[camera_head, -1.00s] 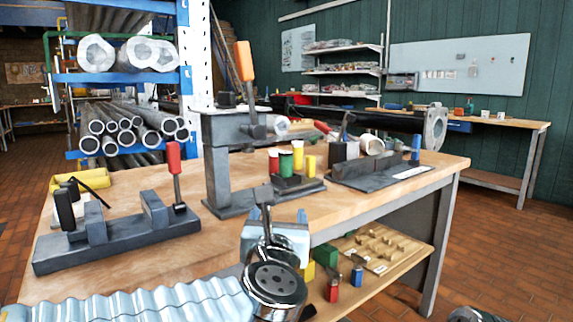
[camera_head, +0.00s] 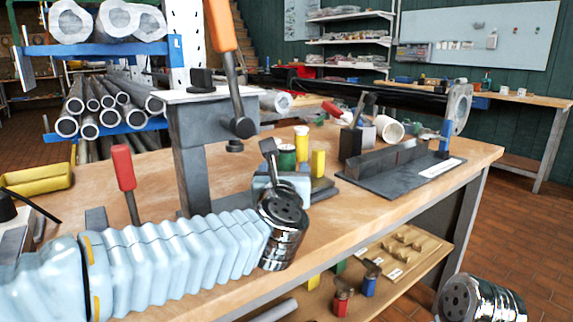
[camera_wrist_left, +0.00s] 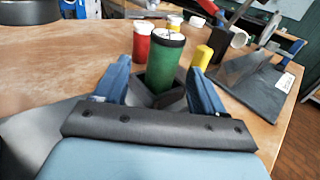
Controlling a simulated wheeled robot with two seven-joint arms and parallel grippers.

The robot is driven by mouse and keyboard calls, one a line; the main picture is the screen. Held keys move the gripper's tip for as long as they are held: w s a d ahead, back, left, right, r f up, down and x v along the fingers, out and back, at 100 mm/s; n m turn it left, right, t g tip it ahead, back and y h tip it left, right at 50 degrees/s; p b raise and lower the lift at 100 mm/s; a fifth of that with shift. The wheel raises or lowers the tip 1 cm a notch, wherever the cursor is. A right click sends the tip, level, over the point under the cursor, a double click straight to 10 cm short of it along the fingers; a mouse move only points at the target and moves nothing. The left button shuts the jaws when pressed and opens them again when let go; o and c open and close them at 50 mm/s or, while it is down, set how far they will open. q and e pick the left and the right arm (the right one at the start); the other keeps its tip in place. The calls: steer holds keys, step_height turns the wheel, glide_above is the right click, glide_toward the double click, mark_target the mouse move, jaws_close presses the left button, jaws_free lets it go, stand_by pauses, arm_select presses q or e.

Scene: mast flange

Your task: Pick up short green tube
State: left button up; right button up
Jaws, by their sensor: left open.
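A green tube (camera_head: 287,157) with a dark top band stands upright in a dark holder on the workbench. It also shows in the left wrist view (camera_wrist_left: 165,64), where a gap lies on each side of it. My left gripper (camera_head: 284,168) is open at the holder, partly hidden by my wrist. In the left wrist view its two blue fingers (camera_wrist_left: 157,78) stand left and right of the tube. A red tube (camera_wrist_left: 142,42) stands left of the green one and a yellow tube (camera_wrist_left: 202,57) right of it. My right gripper is not in view.
A grey press stand (camera_head: 192,150) with an orange-handled lever (camera_head: 221,28) rises left of the holder. A dark plate fixture (camera_head: 400,172) lies to the right. A lower shelf (camera_head: 400,268) carries several small coloured parts. Bare wood (camera_head: 350,215) lies at the bench front.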

mark_target(286, 165)
arm_select(q)
steer(key=w, duration=0.1)
steer(key=w+p, duration=0.1)
steer(key=w, duration=0.3)
steer(key=shift+w+d+r+p, duration=0.1)
steer(key=shift+d+r+p, duration=0.05)
steer(key=shift+d+p, duration=0.2)
steer(key=shift+w, duration=0.5)
steer(key=c, duration=1.1)
